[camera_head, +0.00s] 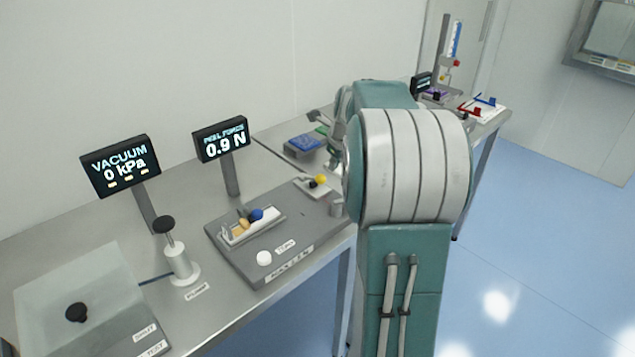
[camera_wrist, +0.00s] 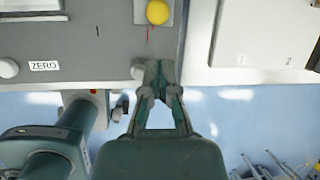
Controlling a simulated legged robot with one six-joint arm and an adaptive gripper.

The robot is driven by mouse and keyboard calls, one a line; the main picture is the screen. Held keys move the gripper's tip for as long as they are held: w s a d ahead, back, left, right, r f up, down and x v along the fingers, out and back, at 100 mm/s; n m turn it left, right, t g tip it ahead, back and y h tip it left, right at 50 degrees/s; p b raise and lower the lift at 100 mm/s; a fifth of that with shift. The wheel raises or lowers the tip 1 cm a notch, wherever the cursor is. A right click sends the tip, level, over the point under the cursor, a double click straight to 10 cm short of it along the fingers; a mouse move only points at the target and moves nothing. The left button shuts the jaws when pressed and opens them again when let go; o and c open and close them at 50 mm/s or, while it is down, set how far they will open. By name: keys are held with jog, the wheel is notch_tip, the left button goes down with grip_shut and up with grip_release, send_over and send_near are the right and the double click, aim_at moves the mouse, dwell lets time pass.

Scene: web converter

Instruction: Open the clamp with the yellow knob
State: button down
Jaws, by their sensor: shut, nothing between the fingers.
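The clamp with the yellow knob (camera_head: 321,179) sits at the right end of the grey test plate in the head view. In the wrist view, the yellow knob (camera_wrist: 157,12) is at the top edge, on a pale grey bar that is cut off by the frame. My gripper (camera_wrist: 160,66) is shut and empty. Its fingertips point toward the knob and appear short of it, with a visible gap. I cannot tell their height above the plate. In the head view my arm hides most of the gripper.
A holder with blue (camera_head: 256,214) and orange knobs stands on the same plate (camera_head: 233,262), near a white button (camera_head: 264,258). The force display (camera_head: 222,139) reads 0.9 N; the vacuum display (camera_head: 120,166) reads 0 kPa. A blue tray (camera_head: 304,144) lies farther back. Floor shows beyond the bench edge.

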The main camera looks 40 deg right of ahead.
aim_at(325, 192)
jog(key=shift+d+f, duration=0.15)
jog(key=x, duration=0.9)
jog(key=shift+w+f, duration=0.2)
jog(key=shift+f, duration=0.15)
jog(key=shift+r, duration=0.15)
